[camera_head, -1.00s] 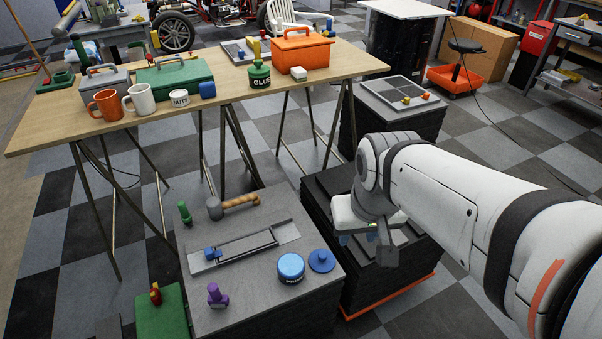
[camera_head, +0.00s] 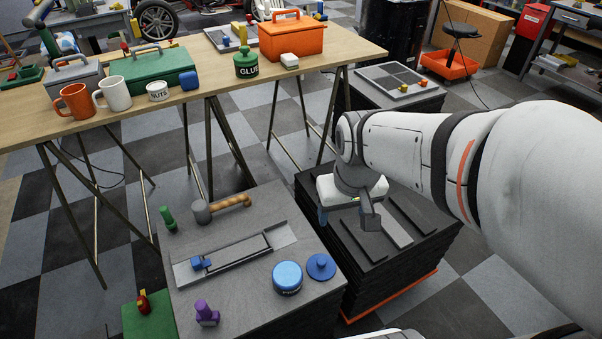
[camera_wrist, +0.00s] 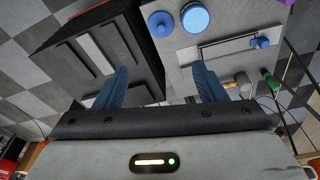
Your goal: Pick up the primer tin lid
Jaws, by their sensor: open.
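The primer tin lid (camera_head: 321,267) is a flat blue disc with a small knob, lying on the grey top of a low dark stack. The blue primer tin (camera_head: 287,277) stands just left of it, apart from it. My gripper (camera_head: 338,212) hangs over the neighbouring dark stack, behind and above the lid, and is empty. In the wrist view the gripper (camera_wrist: 160,74) has its two blue fingers spread wide. The lid (camera_wrist: 161,24) shows beyond the fingers near the top, with the tin (camera_wrist: 195,17) to its right. The head view partly hides the fingers.
A purple knobbed piece (camera_head: 206,313), a mallet (camera_head: 222,206), a green piece (camera_head: 168,218) and a framed slot with a blue block (camera_head: 199,263) share the lid's surface. The dark stack (camera_head: 420,215) beside it has raised strips. A wooden table (camera_head: 230,100) stands behind.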

